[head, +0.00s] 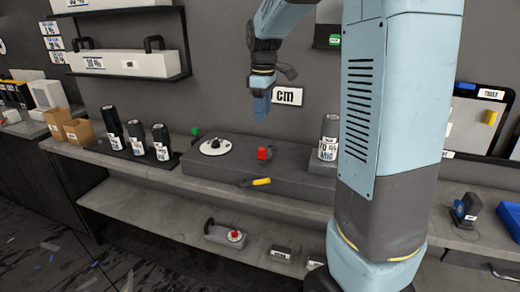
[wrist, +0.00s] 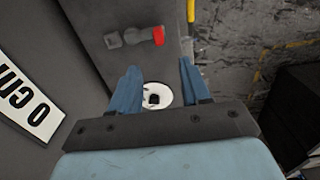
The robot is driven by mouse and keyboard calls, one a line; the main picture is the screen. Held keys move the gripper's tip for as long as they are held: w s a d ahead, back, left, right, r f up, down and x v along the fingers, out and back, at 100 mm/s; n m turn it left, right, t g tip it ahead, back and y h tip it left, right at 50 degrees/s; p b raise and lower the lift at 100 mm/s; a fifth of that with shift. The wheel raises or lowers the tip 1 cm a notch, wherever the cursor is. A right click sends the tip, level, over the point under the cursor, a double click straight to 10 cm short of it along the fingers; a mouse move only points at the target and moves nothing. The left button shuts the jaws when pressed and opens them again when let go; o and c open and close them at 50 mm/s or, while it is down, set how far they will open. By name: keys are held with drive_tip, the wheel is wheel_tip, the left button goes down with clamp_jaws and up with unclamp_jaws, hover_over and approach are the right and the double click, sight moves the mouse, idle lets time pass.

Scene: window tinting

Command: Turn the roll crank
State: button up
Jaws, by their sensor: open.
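A dark grey box (head: 300,188) lies on the counter. On its front is a black arm with a yellow handle (head: 261,182), which looks like the crank; a yellow piece (wrist: 191,10) also shows at the top of the wrist view. On the box top are a white disc with a black knob (head: 213,146) and a red block (head: 264,153). My gripper (head: 262,108) hangs above the box, open and empty, fingers pointing down. In the wrist view, the white disc (wrist: 163,98) appears between the blue fingers, well below them, and the red block (wrist: 158,36) lies beyond.
Several dark canisters (head: 135,136) stand left of the box, and another canister (head: 328,136) stands at its right end. A cm sign (head: 288,96) is on the wall behind my gripper. The lower shelf holds a grey item with a red knob (head: 235,236). A blue tray (head: 511,218) is far right.

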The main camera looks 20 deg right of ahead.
sight(260, 147)
drive_tip(key=f, duration=0.9)
drive_tip(key=w+f, duration=0.1)
drive_tip(key=f, duration=0.4)
drive_tip(key=shift+f, duration=0.25)
clamp_jaws()
drive_tip(key=shift+a+r, duration=0.1)
drive_tip(key=shift+a, duration=0.1)
